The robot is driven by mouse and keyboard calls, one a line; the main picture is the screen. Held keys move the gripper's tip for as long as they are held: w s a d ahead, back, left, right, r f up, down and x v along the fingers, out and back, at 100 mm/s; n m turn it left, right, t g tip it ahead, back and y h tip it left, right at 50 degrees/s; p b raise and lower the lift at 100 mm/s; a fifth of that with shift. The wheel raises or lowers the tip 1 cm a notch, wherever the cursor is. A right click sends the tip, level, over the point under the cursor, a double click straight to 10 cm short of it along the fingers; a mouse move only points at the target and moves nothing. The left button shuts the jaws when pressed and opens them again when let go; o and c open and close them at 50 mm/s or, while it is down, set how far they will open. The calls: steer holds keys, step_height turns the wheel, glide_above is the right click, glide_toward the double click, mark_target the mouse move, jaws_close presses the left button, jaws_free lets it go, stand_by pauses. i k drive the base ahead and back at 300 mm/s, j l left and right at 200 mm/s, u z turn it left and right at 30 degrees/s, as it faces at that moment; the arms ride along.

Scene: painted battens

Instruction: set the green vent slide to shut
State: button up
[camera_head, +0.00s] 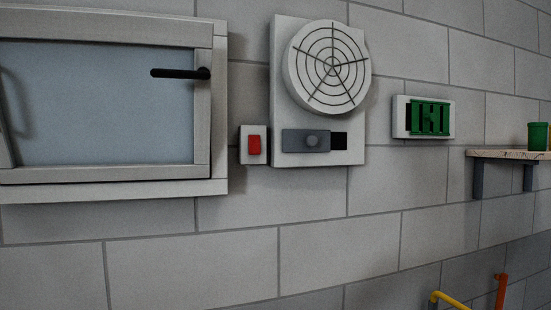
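The green vent slide (431,118) sits in a small white wall frame (399,130) right of the round fan. It has upright green ribs. A dark opening shows at the left end of the frame, and the green part fills the rest up to the right. Whether slots between the ribs are open is too small to tell. My gripper is not in view.
Left of it is a white panel with a round fan grille (329,67) and a grey knobbed slide (306,141). A red switch (254,145) and a window (100,105) with a black handle (182,73) are farther left. A shelf (500,154) holding a green cup (538,136) juts out at right.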

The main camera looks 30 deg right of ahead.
mark_target(428, 116)
steer(key=z, duration=1.9)
